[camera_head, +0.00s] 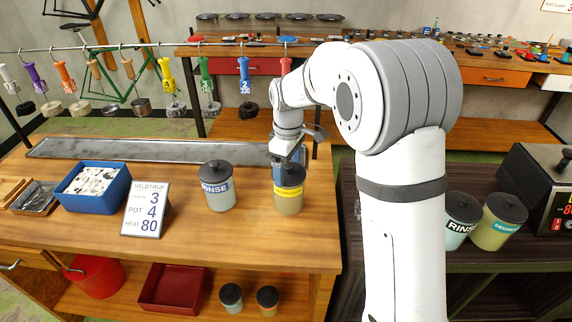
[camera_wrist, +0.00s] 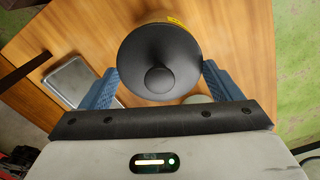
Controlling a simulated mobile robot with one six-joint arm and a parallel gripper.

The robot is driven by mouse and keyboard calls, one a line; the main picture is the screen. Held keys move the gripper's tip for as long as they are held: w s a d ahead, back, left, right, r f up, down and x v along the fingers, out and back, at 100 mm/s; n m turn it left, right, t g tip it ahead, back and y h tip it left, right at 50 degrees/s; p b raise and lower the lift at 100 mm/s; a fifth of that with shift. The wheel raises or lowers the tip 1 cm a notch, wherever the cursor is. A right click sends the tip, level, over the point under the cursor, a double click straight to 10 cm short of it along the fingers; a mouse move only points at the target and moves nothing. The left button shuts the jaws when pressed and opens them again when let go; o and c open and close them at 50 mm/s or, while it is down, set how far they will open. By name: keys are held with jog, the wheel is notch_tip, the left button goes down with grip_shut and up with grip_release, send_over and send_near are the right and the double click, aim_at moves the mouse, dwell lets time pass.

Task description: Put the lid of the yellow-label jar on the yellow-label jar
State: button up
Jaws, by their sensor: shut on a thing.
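The yellow-label jar (camera_head: 289,203) stands upright on the wooden bench, to the right of a RINSE jar. Its dark round lid (camera_head: 285,177) is at the jar's mouth, level as far as I can see. In the wrist view the lid (camera_wrist: 158,62) with its round knob faces the camera, and a sliver of yellow label (camera_wrist: 175,20) shows past its edge. My gripper (camera_head: 291,160) is over the jar, its blue fingers on both sides of the lid, shut on it. I cannot tell whether the lid rests fully on the rim.
The lidded RINSE jar (camera_head: 217,190) stands close to the left. A blue bin (camera_head: 93,204) and a white sign (camera_head: 145,209) are farther left. A long grey tray (camera_head: 150,149) lies behind. Tools hang from a rail above. More lidded jars (camera_head: 497,225) stand on the right-hand bench.

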aim_at(289, 165)
jog(key=o, duration=0.8)
notch_tip(289, 165, up, 8)
jog(key=shift+d+f+b, duration=0.1)
jog(key=shift+b, duration=0.35)
jog(key=s+d+m+t, duration=0.1)
jog(key=s+d+m, duration=0.3)
jog(key=s, duration=0.5)
jog(key=s+d+f+m+t, duration=0.1)
jog(key=s+d+m, duration=0.3)
jog(key=s+d, duration=0.2)
jog(key=s+d+m+t, duration=0.1)
jog(key=s+d+m, duration=0.4)
jog(key=s, duration=0.6)
jog(key=shift+s+d+f, duration=0.15)
jog(key=shift+s+d, duration=0.15)
jog(key=shift+d, duration=0.2)
